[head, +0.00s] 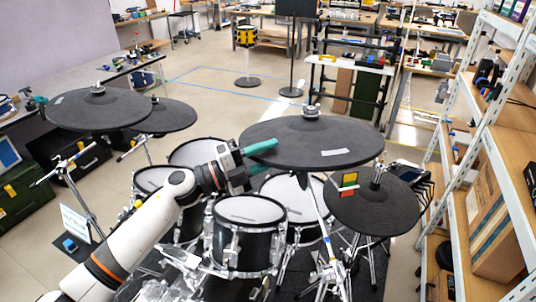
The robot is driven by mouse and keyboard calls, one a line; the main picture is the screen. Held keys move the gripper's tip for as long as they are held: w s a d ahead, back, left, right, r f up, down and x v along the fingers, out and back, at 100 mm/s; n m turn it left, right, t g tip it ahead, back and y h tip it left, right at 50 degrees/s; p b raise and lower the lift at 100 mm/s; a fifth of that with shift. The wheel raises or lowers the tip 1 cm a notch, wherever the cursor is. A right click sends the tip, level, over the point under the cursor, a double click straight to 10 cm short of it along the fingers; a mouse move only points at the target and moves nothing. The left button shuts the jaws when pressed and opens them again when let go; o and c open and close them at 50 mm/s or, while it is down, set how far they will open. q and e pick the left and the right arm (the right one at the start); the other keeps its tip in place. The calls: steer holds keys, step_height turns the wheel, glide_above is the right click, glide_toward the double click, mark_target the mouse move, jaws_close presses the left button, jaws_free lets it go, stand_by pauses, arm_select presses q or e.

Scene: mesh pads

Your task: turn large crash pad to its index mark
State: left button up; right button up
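The large crash pad (305,130) is a wide dark grey disc on a stand, right of centre. It has a wing-nut top and a white strip (336,152) near its front edge. A small card with red, yellow and green bands (348,184) stands just below its front right rim. My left gripper (260,158) is at the pad's left rim. One teal finger lies over the top surface and the other shows below the rim, so the fingers straddle the edge. Whether both press on it is not clear. My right gripper is not in view.
A smaller dark pad (375,212) sits close at the lower right. Two more dark pads, one large (98,112) and one small (170,119), stand at the left. Shelving (490,140) closes off the right side.

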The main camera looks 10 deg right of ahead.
arm_select(q)
steer(key=shift+s+a+f, duration=0.1)
steer(key=shift+a+f, duration=0.1)
steer(key=shift+a, duration=0.25)
steer(key=b+v, duration=0.3)
steer(key=v, duration=0.8)
steer(key=shift+r, duration=0.15)
